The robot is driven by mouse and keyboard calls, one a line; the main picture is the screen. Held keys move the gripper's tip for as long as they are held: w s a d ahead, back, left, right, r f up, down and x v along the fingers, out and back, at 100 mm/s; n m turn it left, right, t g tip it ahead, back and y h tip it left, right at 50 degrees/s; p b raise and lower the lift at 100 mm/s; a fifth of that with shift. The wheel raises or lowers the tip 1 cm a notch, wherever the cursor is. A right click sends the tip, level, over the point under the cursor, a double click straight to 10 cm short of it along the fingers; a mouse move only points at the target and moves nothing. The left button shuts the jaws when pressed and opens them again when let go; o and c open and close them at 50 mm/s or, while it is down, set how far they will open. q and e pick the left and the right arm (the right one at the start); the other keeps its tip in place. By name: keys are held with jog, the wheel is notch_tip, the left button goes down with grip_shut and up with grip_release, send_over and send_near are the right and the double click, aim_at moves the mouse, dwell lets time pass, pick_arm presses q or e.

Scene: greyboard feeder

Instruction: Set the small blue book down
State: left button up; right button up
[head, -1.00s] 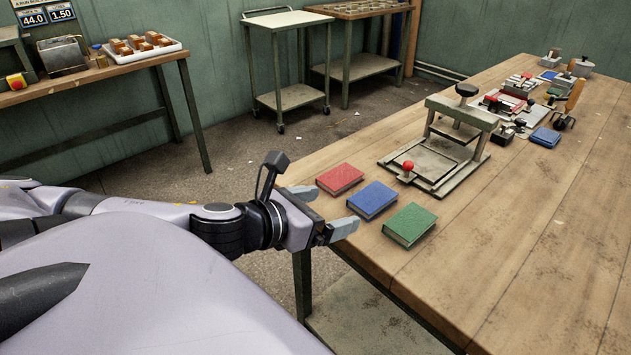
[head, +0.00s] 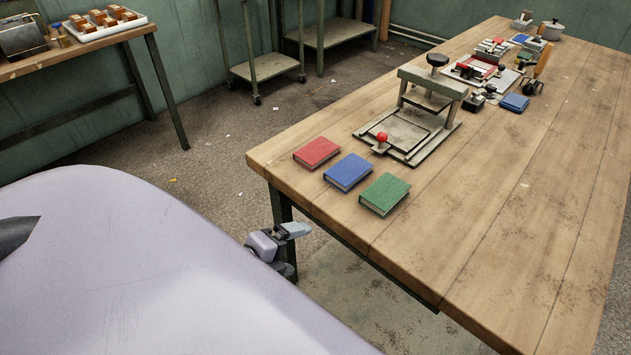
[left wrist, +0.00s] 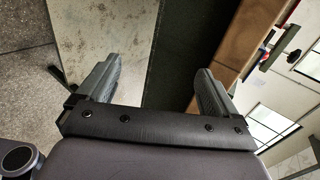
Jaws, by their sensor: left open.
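A small blue book (head: 348,172) lies flat on the wooden table near its left edge, between a red book (head: 317,153) and a green book (head: 384,194). The three lie in a slanting row with narrow gaps. My left gripper (head: 293,231) is off the table's near-left edge, apart from the books and partly hidden behind my own body. In the left wrist view my left gripper (left wrist: 158,88) has its two fingers spread wide with nothing between them. My right gripper is not in view.
A press with a red knob (head: 382,137) stands just behind the books. Farther back are a blue block (head: 514,103), tools and a grey pot (head: 552,31). The table's near right part is clear. A side bench (head: 75,45) stands at the upper left.

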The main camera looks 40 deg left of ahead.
pick_arm(q)
jog(key=s+d+f+n+h, duration=0.1)
jog(key=s+d+f+n, duration=0.3)
jog(key=d+f+n, duration=0.5)
jog(key=n, duration=0.7)
jog(key=shift+d+g, duration=0.35)
jog(key=shift+g, duration=0.05)
